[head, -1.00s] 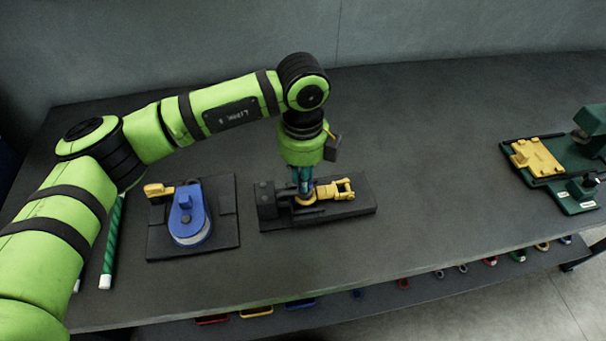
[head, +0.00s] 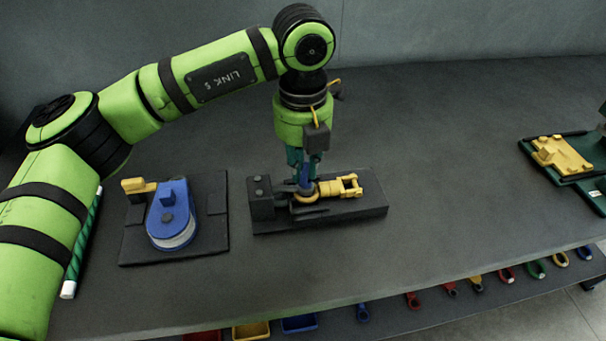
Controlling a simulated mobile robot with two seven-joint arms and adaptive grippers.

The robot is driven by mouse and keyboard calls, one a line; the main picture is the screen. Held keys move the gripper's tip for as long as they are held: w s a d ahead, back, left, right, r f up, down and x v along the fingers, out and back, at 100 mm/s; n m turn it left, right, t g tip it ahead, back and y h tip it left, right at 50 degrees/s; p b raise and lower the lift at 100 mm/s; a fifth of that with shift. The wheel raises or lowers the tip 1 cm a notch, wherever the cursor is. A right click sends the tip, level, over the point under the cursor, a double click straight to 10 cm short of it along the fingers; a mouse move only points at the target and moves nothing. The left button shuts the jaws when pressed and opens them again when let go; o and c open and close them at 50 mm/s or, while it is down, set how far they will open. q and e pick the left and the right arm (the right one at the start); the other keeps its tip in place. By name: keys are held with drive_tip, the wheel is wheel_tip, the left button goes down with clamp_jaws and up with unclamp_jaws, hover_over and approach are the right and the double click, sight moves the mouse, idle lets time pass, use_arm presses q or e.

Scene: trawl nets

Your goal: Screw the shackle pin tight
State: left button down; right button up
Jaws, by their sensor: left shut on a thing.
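My left gripper (head: 305,180) points straight down over the dark fixture block (head: 360,208) in the middle of the bench. Just below and right of the fingertips lies a yellow fitting (head: 335,188) with a round eye and a forked end, flat on the block. The shackle body is hard to make out under the fingers. My right gripper is out of view.
A green-striped rod (head: 78,250) is by my left arm. A yellow part (head: 561,154) on a green base stands far right. Bench between is clear.

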use_arm(q)
drive_tip(key=m+b, duration=0.1)
drive_tip(key=m, duration=0.1)
drive_tip(key=shift+f+m+b, duration=0.1)
drive_tip(key=shift+m+b, duration=0.3)
drive_tip(key=m+b, duration=0.1)
drive_tip(key=m, duration=0.1)
drive_tip(key=shift+w+m, duration=0.1)
drive_tip(key=shift+m, duration=0.3)
drive_tip(key=m+b, duration=0.1)
drive_tip(key=m, duration=0.4)
drive_tip(key=shift+d, duration=0.15)
drive_tip(key=m, duration=0.6)
drive_tip(key=shift+w+d+r+m+b, duration=0.1)
drive_tip(key=shift+r+m+b, duration=0.15)
drive_tip(key=shift+m+b, duration=0.15)
drive_tip(key=m, duration=0.3)
drive_tip(key=shift+m, duration=0.3)
drive_tip(key=m, duration=0.3)
drive_tip(key=shift+d+r+m, duration=0.1)
drive_tip(key=shift+d+m, duration=0.05)
drive_tip(key=shift+m, duration=0.15)
drive_tip(key=m, duration=0.7)
drive_tip(key=shift+p, duration=0.3)
drive_tip(key=m, duration=0.6)
drive_tip(key=shift+m, duration=0.3)
drive_tip(key=m, duration=0.4)
drive_tip(key=shift+s, duration=0.25)
drive_tip(key=shift+m, duration=2.1)
